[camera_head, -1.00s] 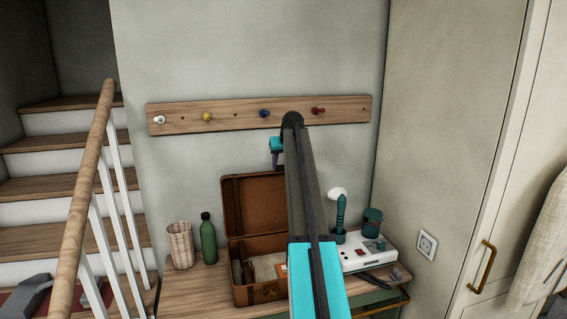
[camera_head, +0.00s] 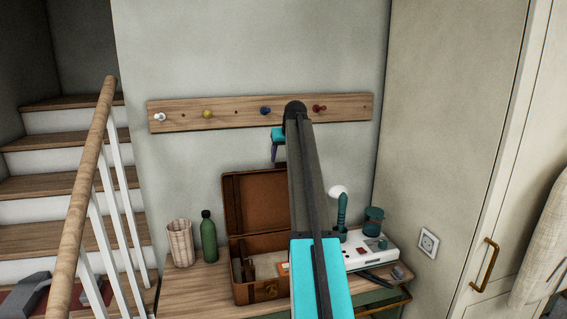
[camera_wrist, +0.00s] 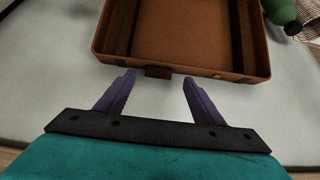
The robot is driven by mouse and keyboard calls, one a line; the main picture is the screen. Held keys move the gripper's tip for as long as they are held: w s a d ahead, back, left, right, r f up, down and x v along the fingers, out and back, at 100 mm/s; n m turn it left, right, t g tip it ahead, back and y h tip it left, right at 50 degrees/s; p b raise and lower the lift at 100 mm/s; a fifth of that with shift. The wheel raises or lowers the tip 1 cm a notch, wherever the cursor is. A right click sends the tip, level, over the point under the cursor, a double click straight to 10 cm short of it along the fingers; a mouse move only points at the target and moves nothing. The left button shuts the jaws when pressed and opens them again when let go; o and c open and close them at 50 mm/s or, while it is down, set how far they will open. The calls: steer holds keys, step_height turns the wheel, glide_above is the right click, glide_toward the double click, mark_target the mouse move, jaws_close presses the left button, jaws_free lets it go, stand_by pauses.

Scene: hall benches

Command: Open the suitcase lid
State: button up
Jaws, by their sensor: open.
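The brown suitcase (camera_head: 262,291) stands on the wooden bench with its lid (camera_head: 250,203) raised upright. Some small things lie inside its base; my arm hides its right part. In the wrist view the brown lid (camera_wrist: 185,68) shows at the top, with a small brown tab (camera_wrist: 158,72) at its edge. My gripper (camera_wrist: 158,76) is open, its two purple fingers apart and empty, with the tab between and just beyond the tips. In the head view my gripper (camera_head: 275,155) is above the lid, in front of the wall.
A green bottle (camera_head: 208,238) and a woven basket (camera_head: 180,243) stand left of the suitcase. A white panel (camera_head: 365,258) and a teal jar (camera_head: 374,221) are at the right. A peg rail (camera_head: 235,112) is on the wall behind. A stair railing (camera_head: 87,160) stands at the left.

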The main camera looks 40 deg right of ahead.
steer(key=b+v, duration=0.3)
steer(key=v, duration=0.7)
steer(key=shift+f, duration=0.1)
stand_by(0.5)
